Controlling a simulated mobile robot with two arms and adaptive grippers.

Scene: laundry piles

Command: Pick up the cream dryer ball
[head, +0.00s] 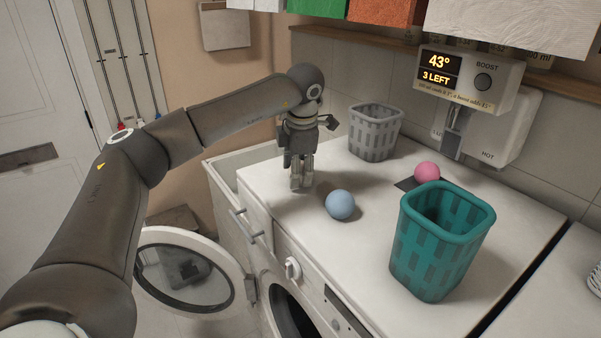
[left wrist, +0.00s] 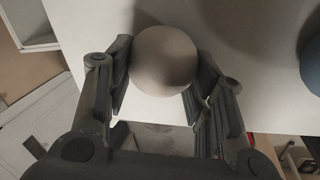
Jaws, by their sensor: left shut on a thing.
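The cream dryer ball (left wrist: 163,60) is between the two fingers of my left gripper (left wrist: 160,88) in the left wrist view. The fingers are shut on it, one on each side. In the head view my left gripper (head: 301,184) points down at the left part of the white machine top, and the ball is hidden behind its fingers. I cannot tell whether the ball still touches the surface. My right gripper is not in view.
A blue ball (head: 340,205) lies just right of my left gripper. A teal basket (head: 437,262), a pink ball (head: 427,171) and a grey basket (head: 375,133) stand on the white top (head: 365,275). A control box (head: 468,80) hangs on the wall. The round washer door (head: 190,272) is open below.

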